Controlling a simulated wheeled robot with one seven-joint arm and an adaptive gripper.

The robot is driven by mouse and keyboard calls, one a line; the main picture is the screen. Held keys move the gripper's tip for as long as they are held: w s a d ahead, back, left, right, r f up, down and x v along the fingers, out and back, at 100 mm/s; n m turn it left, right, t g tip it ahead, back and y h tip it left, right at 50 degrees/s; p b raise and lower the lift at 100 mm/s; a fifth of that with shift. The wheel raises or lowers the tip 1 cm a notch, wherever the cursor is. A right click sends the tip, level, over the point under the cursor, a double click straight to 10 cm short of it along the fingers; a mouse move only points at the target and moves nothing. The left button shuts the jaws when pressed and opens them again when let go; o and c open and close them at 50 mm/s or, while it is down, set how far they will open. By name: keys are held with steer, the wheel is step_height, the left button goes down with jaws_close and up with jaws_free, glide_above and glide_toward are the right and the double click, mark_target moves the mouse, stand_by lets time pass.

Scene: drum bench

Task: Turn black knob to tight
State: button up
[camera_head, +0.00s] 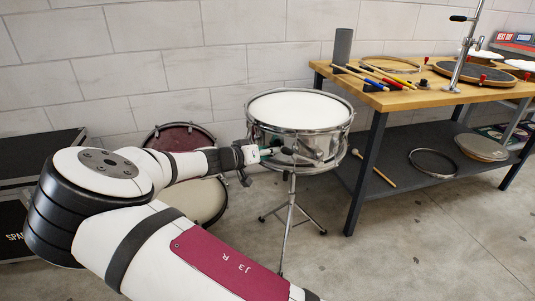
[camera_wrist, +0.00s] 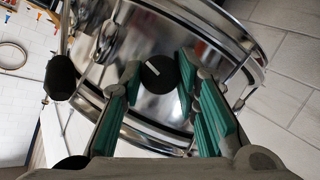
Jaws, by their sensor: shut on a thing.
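A chrome snare drum (camera_head: 298,135) with a white head stands on a tripod stand in the head view. The black knob (camera_wrist: 160,73) is on its shiny shell, round with a white pointer line slanting from upper left to lower right. My gripper (camera_wrist: 159,75) has its green-padded fingers at either side of the knob, with the tips closed on it. In the head view my gripper (camera_head: 277,152) reaches the drum's front left side; the knob cannot be made out there. No tight marking is readable.
A black-ended rod (camera_wrist: 61,77) stands near the left finger in the wrist view. A wooden bench (camera_head: 420,97) with drumsticks is at right. A maroon drum (camera_head: 180,137) lies behind my arm. Floor to the drum's right is partly clear.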

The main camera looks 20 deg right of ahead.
steer(key=shift+f, duration=0.1)
steer(key=o, duration=1.2)
steer(key=shift+c, duration=0.2)
steer(key=shift+a, duration=0.1)
steer(key=v, duration=1.2)
